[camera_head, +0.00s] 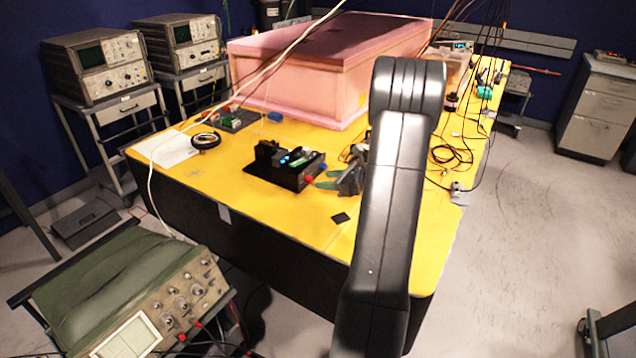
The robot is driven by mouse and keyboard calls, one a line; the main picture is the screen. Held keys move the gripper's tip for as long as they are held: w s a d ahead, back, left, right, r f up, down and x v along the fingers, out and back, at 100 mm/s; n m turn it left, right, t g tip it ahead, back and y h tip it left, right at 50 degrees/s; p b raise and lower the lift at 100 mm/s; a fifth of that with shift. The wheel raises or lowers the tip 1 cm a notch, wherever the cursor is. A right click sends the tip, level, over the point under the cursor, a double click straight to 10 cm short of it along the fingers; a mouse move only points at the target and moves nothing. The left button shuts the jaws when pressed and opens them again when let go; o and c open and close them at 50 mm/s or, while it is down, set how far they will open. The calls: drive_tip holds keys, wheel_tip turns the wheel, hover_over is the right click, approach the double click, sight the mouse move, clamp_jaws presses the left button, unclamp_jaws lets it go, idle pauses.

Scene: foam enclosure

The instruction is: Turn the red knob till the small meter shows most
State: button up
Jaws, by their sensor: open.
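A black device (268,172) stands on the yellow table, with a blue-lit part on top. A red knob (309,180) sits at its right end, and a second small red part shows just behind it. My arm hides part of the table behind the gripper. I cannot make out a meter face or a reading on the device.
A large pink foam box (300,80) stands behind the device on the yellow table (290,215). A small black square (340,218) lies in front of the gripper. Loose black cables (450,155) lie right of my arm. An oscilloscope (150,310) stands at the front left.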

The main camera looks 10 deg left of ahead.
sight(312, 179)
drive_tip(key=b+v, duration=0.1)
drive_tip(key=v, duration=0.7)
drive_tip(key=shift+s+d, duration=0.2)
drive_tip(key=shift+d, duration=0.05)
drive_tip(key=shift+a, duration=0.1)
drive_tip(key=p+x, duration=0.2)
drive_tip(key=x, duration=1.1)
drive_tip(key=shift+w+a+f, duration=0.1)
drive_tip(key=shift+w+a, duration=0.15)
drive_tip(key=shift+a, duration=0.1)
drive_tip(key=shift+d, duration=0.15)
